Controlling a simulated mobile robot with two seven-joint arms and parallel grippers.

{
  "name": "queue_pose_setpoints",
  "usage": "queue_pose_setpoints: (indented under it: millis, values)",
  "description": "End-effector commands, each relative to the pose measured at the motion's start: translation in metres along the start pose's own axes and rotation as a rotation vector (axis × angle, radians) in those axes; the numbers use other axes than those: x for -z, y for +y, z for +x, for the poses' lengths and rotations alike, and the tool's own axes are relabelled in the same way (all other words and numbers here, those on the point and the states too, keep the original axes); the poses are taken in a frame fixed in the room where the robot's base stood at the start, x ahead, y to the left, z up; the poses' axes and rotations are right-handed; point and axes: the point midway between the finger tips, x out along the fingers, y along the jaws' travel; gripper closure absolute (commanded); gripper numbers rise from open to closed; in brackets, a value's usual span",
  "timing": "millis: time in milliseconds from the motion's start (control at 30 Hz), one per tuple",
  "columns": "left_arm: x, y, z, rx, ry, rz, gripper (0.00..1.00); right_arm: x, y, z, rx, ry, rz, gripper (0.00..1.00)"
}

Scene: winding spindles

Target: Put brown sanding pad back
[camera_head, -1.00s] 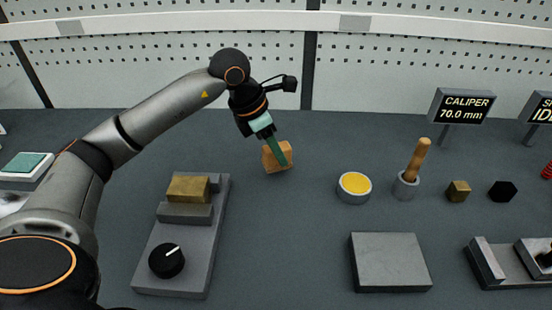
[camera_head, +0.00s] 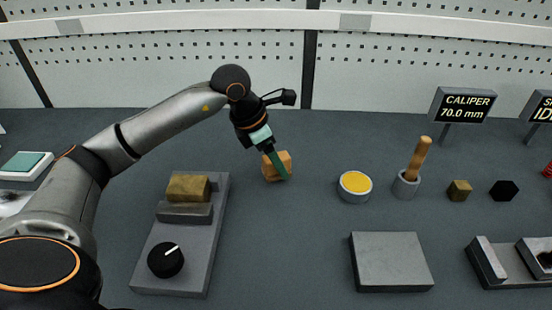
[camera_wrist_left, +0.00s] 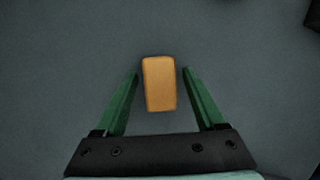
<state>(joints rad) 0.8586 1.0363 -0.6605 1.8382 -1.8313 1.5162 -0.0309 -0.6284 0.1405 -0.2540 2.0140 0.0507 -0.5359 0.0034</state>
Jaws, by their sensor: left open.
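A tan-brown block (camera_head: 271,169), which looks like the brown sanding pad, rests on the dark table behind the grey device. In the left wrist view the block (camera_wrist_left: 159,84) lies between the two green fingers, with a gap on each side. My left gripper (camera_head: 284,177) is open and comes down over the block, with a green finger partly hiding it in the head view. Whether the fingertips reach down beside the block is hard to tell. My right gripper is not in view.
A grey device (camera_head: 147,262) with a black knob (camera_head: 166,260) and a brownish-gold block (camera_head: 188,188) stands at left. A teal-topped pad (camera_head: 27,163) sits at far left. A yellow-filled round dish (camera_head: 355,185), a wooden-handled tool (camera_head: 417,160) and a grey plate (camera_head: 390,262) stand to the right.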

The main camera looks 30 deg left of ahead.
Motion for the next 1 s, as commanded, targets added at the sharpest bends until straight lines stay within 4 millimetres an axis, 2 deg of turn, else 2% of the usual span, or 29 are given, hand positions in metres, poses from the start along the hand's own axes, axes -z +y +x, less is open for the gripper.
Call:
queue_pose_setpoints:
  millis: [167, 267, 500, 700, 800, 1000]
  values:
    - [-0.002, 0.000, -0.005, 0.000, 0.000, 0.000, 0.28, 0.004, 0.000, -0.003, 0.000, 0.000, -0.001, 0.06]
    - [-0.002, 0.001, -0.017, -0.003, -0.002, 0.000, 0.28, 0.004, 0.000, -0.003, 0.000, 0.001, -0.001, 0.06]
    - [-0.003, 0.001, -0.069, -0.005, -0.003, 0.000, 0.28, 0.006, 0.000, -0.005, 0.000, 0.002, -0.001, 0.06]
    - [-0.002, 0.001, -0.106, -0.003, -0.003, 0.000, 0.28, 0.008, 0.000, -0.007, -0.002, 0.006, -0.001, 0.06]
    - [-0.002, 0.000, -0.117, -0.001, -0.002, 0.000, 0.28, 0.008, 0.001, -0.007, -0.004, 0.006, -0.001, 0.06]
    - [-0.002, 0.000, -0.124, 0.001, 0.000, 0.000, 0.28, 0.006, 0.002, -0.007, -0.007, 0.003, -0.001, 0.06]
